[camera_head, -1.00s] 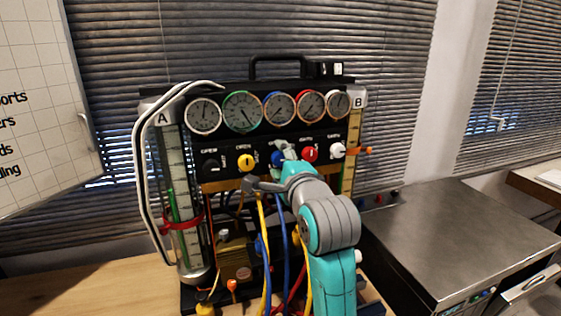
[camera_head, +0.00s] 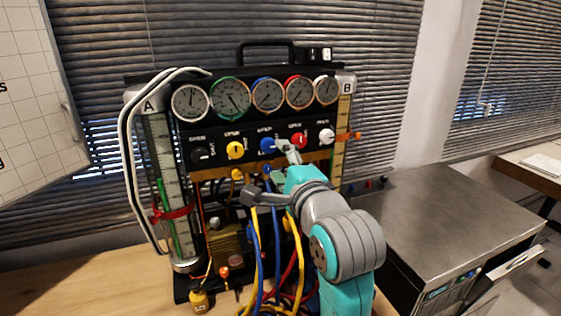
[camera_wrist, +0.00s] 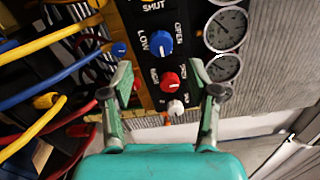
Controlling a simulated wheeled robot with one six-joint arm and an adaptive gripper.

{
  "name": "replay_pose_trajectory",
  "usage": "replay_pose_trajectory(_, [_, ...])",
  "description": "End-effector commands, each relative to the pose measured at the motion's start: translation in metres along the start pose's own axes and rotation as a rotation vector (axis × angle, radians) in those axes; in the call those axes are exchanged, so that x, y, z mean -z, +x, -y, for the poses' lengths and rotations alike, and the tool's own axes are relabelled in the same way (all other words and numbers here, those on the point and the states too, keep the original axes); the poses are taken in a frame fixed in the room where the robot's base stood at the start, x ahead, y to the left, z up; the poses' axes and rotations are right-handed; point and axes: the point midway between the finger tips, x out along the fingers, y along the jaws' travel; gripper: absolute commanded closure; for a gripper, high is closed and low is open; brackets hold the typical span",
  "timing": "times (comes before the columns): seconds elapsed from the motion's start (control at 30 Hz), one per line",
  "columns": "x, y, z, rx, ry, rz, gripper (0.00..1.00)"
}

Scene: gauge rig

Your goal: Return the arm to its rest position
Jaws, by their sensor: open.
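My gripper (camera_wrist: 168,95) is open and empty in the wrist view, its two fingers spread in front of the rig's knob panel. The red knob (camera_wrist: 172,82) and white knob (camera_wrist: 176,107) show between the fingers, and the blue knob (camera_wrist: 160,43) lies just beyond them. In the head view my gripper (camera_head: 287,155) is in front of the panel, near the blue knob (camera_head: 267,146) and red knob (camera_head: 298,139). My teal and grey arm reaches up from the bottom right. Whether the fingers touch anything is unclear.
The gauge rig (camera_head: 250,115) stands on a wooden table (camera_head: 120,285) before window blinds. Yellow, blue and red hoses (camera_head: 262,250) hang close to my arm. A metal-topped cabinet (camera_head: 450,220) is at right.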

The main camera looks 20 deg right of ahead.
Motion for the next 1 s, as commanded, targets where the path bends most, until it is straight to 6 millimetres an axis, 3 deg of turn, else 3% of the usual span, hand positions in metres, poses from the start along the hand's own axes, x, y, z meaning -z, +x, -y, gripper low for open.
replay_pose_trajectory(0.23, [0.001, 0.0, -0.003, -0.003, -0.006, 0.0, 0.4])
replay_pose_trajectory(0.37, [0.004, -0.002, -0.025, -0.015, -0.051, -0.002, 0.4])
replay_pose_trajectory(0.67, [0.021, -0.023, -0.12, -0.055, -0.288, -0.001, 0.4])
replay_pose_trajectory(1.0, [0.038, -0.076, -0.219, -0.099, -0.572, 0.012, 0.4])
